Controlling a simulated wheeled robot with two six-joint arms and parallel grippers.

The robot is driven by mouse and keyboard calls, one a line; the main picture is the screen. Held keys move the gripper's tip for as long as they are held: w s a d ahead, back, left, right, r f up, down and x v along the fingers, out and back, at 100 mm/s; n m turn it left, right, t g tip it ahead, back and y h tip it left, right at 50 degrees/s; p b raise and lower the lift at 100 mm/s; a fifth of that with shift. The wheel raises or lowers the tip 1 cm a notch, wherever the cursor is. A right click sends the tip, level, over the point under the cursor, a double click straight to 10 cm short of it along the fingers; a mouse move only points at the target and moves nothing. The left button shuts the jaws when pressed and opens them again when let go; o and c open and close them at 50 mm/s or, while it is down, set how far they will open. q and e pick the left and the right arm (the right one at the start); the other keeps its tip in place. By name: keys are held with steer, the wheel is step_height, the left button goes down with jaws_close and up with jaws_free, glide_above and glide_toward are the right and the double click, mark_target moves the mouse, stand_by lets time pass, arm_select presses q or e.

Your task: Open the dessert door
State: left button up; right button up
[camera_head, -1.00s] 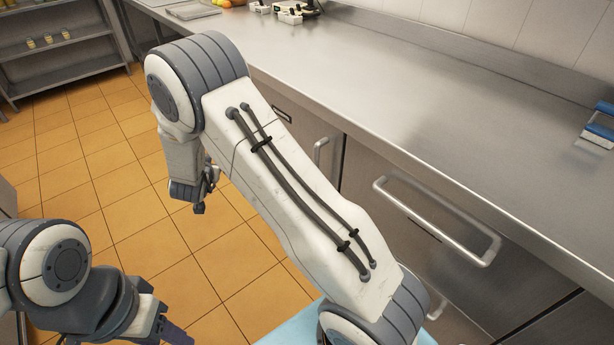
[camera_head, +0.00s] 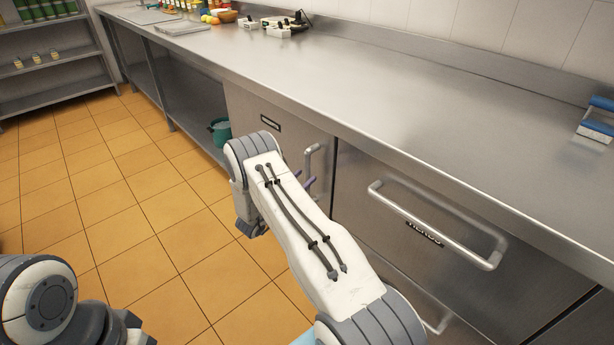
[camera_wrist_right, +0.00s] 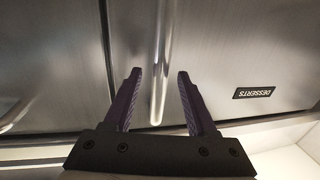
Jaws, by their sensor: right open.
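The dessert door (camera_head: 285,135) is a closed steel cabinet front under the counter. Its label (camera_wrist_right: 254,92) reads DESSERTS, upside down in the right wrist view. Its upright bar handle (camera_head: 312,165) is on the door's right side. My right gripper (camera_head: 309,183) is at the handle, its purple fingers partly hidden behind my arm. In the right wrist view the open fingers (camera_wrist_right: 158,75) stand on either side of the handle (camera_wrist_right: 163,60), with gaps to it. Whether they reach fully around the bar is unclear. My left arm is at the lower left, with its fingers out of view.
A drawer with a long horizontal handle (camera_head: 435,228) is right of the door. The steel counter (camera_head: 350,85) runs above. A green pot (camera_head: 220,132) stands on the low open shelf left of the door. The tiled floor (camera_head: 120,215) is clear.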

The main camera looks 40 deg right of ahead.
steer(key=shift+x, duration=1.3)
jaws_close()
stand_by(0.5)
